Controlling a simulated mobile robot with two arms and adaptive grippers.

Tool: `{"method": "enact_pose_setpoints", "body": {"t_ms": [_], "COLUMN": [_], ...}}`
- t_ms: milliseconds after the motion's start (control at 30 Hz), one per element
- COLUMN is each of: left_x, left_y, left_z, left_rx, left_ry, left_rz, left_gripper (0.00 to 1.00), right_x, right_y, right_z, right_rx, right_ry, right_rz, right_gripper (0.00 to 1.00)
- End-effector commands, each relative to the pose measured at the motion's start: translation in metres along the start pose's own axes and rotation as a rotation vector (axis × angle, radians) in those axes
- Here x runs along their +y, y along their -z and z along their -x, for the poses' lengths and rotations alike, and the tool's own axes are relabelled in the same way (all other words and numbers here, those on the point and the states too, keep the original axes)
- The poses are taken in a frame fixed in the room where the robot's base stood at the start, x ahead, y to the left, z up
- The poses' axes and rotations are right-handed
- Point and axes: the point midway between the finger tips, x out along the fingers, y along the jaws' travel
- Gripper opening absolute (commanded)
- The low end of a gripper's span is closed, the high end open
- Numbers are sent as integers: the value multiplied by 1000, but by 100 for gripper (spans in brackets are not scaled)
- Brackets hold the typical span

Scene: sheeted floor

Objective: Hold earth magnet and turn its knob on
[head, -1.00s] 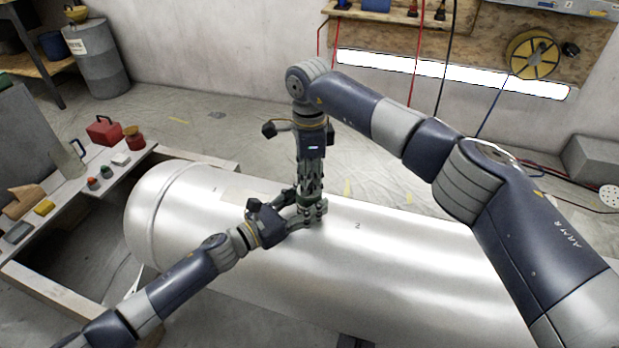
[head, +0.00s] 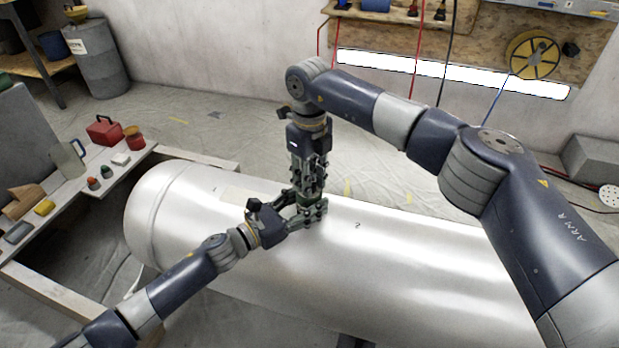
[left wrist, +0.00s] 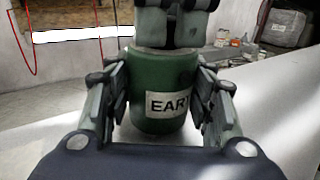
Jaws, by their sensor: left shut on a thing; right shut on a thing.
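The earth magnet (left wrist: 151,119) is a green cylinder with a white label reading "EAR", the rest of it hidden. It stands upright on the silver tank (head: 420,262). My left gripper (head: 306,216) is shut on its body from the left, and its fingers flank the magnet in the left wrist view. My right gripper (head: 308,200) comes down from above and is shut on the top of the magnet. Its fingers show above the green body in the left wrist view (left wrist: 175,28). The knob itself is hidden by the right fingers. In the head view the magnet is mostly covered by both grippers.
A bench (head: 62,228) on the left holds a red box (head: 104,130), a red jar (head: 134,138), a jug (head: 68,158) and small items. A grey drum (head: 97,60) stands behind. A yellow cable reel (head: 533,55) hangs at the back right. The sheeted floor beyond the tank is mostly clear.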

Motion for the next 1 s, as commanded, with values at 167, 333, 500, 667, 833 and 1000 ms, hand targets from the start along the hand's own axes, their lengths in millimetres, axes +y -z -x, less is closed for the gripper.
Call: {"method": "enact_pose_setpoints", "body": {"t_ms": [167, 333, 500, 667, 833, 1000], "left_x": [0, 0, -1, -1, -1, -1], "left_y": [0, 0, 0, 0, 0, 0], "left_z": [0, 0, 0, 0, 0, 0], "left_rx": [0, 0, 0, 0, 0, 0], "left_ry": [1, 1, 1, 2, 2, 2], "left_rz": [-1, -1, -1, -1, -1, -1], "left_gripper": [15, 15, 15, 15, 15, 15], "right_x": [-1, -1, -1, -1, -2, -2], "right_y": [0, 0, 0, 0, 0, 0], "right_z": [1, 0, 0, 0, 0, 0], "right_rx": [-2, -2, -2, -3, -3, -3], "right_ry": [2, 1, 0, 0, 0, 0], "right_rz": [-166, -303, -413, -483, -526, -541], "right_gripper": [3, 3, 3, 3, 3, 3]}}
